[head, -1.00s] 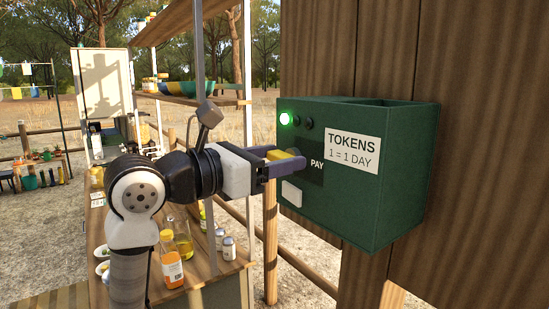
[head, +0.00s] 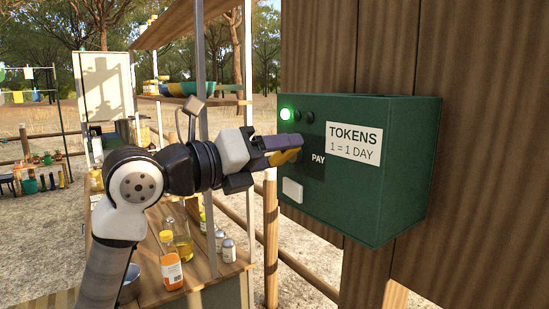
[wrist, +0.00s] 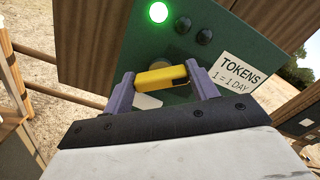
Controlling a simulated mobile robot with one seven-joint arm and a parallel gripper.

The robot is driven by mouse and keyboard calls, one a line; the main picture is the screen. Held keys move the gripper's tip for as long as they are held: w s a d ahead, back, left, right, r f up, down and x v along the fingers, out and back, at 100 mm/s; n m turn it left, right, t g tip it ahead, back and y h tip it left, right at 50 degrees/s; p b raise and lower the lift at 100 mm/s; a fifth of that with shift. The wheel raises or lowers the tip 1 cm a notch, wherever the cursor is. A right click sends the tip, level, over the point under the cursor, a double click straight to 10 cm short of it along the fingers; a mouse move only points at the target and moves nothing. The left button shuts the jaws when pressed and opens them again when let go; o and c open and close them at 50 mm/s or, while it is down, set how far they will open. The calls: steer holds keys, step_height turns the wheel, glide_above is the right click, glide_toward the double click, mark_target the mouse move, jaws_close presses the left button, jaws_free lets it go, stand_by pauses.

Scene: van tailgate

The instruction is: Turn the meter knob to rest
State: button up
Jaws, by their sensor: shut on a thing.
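The green meter box (head: 390,200) is fixed to a brown plank wall and bears a "TOKENS 1 = 1 DAY" label. Its yellow knob (head: 283,157) is on the dark panel marked "PAY" at the box's left. My gripper (head: 280,148) is shut on the knob, which is partly hidden by a purple finger in the head view. In the wrist view the knob (wrist: 160,77) is a yellow bar spanning between both fingers (wrist: 163,84), with a round base behind it. The box looks tilted in that view.
A lit green lamp (head: 285,113) and two dark lamps are above the panel. A white button-like block (head: 292,190) is below it. A wooden counter (head: 215,268) with bottles and jars stands below my arm. A wooden post (head: 271,245) stands left of the wall.

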steer(key=n, duration=0.2)
steer(key=n+b, duration=0.1)
steer(key=n, duration=0.1)
steer(key=shift+w+a+f+n, duration=0.1)
steer(key=shift+f+n, duration=0.05)
steer(key=shift+n, duration=0.15)
steer(key=shift+n+b, duration=1.15)
steer(key=shift+n, duration=1.45)
steer(key=o, duration=1)
steer(key=b+v, duration=0.3)
steer(key=v, duration=1.1)
steer(key=shift+b, duration=0.4)
